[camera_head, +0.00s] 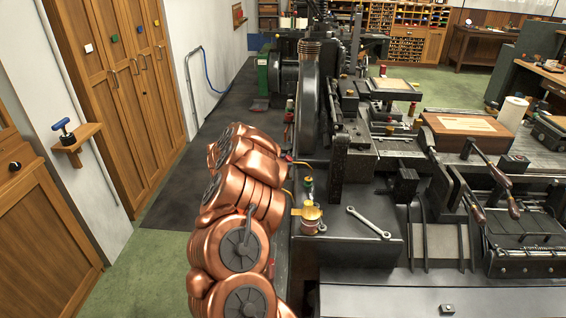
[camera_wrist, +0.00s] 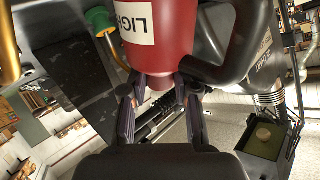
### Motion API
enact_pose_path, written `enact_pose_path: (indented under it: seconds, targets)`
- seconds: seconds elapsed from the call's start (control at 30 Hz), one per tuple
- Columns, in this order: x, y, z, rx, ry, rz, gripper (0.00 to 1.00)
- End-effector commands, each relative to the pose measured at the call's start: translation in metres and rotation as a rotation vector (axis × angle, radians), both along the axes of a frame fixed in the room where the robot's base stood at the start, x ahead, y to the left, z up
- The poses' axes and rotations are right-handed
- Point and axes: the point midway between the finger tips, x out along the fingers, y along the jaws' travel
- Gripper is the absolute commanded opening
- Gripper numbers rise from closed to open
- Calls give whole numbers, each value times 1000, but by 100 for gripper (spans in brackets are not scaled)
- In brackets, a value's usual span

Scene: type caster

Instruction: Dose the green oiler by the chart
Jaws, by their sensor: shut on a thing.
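A red can (camera_wrist: 160,30) with a white label reading "LIGH", cut off by the frame, fills the top middle of the wrist view. My gripper (camera_wrist: 157,98) is shut on its narrower pinkish end. A green cap (camera_wrist: 99,18) on a yellowish stem stands just left of the can, apart from my fingers; I cannot tell if it is the green oiler. In the head view, a small fitting with a dark green part (camera_head: 308,188) stands by a brass cup (camera_head: 311,212) on the machine. My copper arm hides my gripper there. I cannot make out a chart.
A wrench (camera_head: 368,223) lies on the machine's dark top, right of the brass cup. Levers with brown handles (camera_head: 478,214) stand further right. A dark tray (camera_wrist: 268,138) with a round pale thing shows lower right in the wrist view. Green floor (camera_head: 160,225) lies open at left.

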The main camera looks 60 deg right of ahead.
Motion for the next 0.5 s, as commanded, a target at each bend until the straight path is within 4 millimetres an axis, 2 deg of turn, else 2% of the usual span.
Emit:
enact_pose_path:
  seconds: [0.5]
  targets:
    - [0,0,15,0,0,0,0]
